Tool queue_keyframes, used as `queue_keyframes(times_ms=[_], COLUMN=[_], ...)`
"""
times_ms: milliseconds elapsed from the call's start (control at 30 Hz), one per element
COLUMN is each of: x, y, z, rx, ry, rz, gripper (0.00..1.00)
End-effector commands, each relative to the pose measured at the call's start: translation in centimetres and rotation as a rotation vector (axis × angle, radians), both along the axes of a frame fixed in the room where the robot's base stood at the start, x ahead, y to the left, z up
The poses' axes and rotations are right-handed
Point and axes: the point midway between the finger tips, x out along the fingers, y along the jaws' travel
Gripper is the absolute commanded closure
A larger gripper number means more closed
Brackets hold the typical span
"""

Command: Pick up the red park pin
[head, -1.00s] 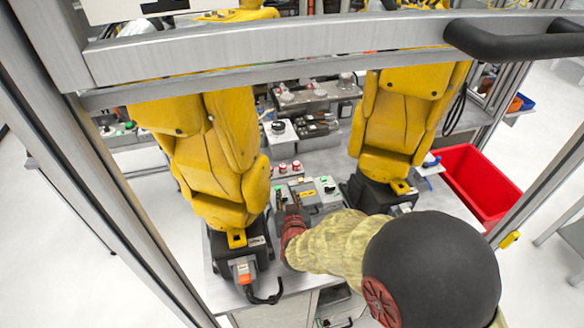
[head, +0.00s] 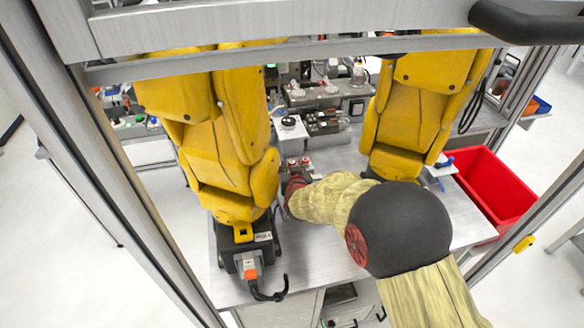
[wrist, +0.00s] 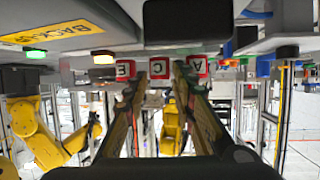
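Three red-and-white blocks marked with letters show upside down in the wrist view: one with E (wrist: 125,68), one with C (wrist: 159,69) and one with A (wrist: 197,66). I cannot tell which is the park pin. My gripper (wrist: 157,78) is open, its two fingers pointing toward the row. The C block shows between the fingertips, and nothing is visibly held. In the head view, small red-and-white pieces (head: 299,163) stand on the table just beyond my arm's end. My forearm hides the gripper's fingers there.
Large yellow robot arms stand left (head: 225,150) and right (head: 415,110) of my arm. A metal frame bar (head: 290,62) crosses above. Fixtures (head: 325,95) stand behind. A red bin (head: 490,190) is at right. The front table surface (head: 315,255) is mostly clear.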

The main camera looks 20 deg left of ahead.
Motion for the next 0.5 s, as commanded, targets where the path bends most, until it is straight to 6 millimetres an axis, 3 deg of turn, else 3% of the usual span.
queue_keyframes(times_ms=[333, 500], x=[0.76, 0.75], y=[0.33, 0.32], z=[-0.14, -0.16], rx=[0.001, 0.002], ry=[-0.002, -0.001], rz=[0.000, 0.000], gripper=[0.74, 0.83])
